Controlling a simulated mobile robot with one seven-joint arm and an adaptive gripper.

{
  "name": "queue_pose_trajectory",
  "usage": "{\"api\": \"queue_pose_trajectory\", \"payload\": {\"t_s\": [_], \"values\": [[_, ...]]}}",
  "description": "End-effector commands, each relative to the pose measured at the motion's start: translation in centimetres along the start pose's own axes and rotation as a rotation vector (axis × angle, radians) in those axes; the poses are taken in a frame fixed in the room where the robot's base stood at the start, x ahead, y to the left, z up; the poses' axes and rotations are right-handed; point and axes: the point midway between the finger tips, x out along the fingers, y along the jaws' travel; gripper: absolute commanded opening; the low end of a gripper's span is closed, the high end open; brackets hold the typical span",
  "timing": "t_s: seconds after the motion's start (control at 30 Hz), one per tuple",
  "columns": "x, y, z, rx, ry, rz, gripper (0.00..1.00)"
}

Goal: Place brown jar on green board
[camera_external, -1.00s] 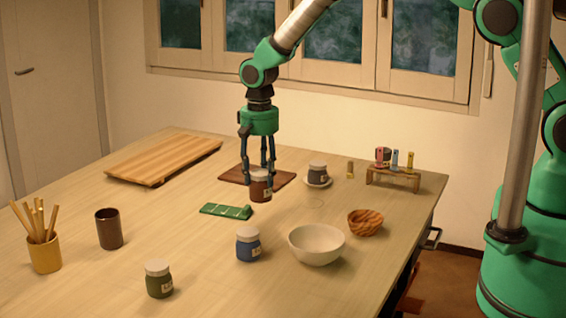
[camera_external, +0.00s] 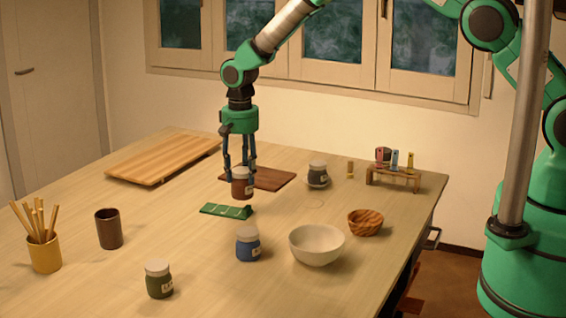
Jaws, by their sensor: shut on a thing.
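The brown jar (camera_external: 242,186) has a white label and hangs between the fingers of my gripper (camera_external: 241,172). My gripper is shut on it and points straight down. The jar appears held above the table, just behind and above the right part of the green board (camera_external: 226,210). The green board is a small flat piece with pale markings, and its top is bare. The exact gap between jar and board cannot be told from this view.
A dark brown board (camera_external: 273,179) lies behind the jar. A blue jar (camera_external: 248,244), a white bowl (camera_external: 317,246) and a dark green jar (camera_external: 159,280) stand nearer the front. A dark cup (camera_external: 109,229) stands left. A slatted wooden board (camera_external: 163,158) lies at the back left.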

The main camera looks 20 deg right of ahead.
Motion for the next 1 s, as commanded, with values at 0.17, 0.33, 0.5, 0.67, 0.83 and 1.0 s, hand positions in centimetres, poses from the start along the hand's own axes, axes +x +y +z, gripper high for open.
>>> {"api": "queue_pose_trajectory", "payload": {"t_s": [0.17, 0.33, 0.5, 0.67, 0.83, 1.0], "values": [[1.2, 0.0, 0.1, 0.0, -0.001, 0.001, 0.0], [2.8, 0.0, 0.0, 0.0, -0.001, 0.001, 0.0], [3.3, 0.0, 0.0, 0.0, 0.0, 0.0, 0.0], [3.4, 0.0, 0.0, 0.0, 0.0, 0.0, 0.0], [3.6, 0.0, 0.0, 0.0, 0.0, 0.0, 0.0], [3.6, 0.1, 0.1, 0.0, 0.0, 0.0, 0.64]]}}
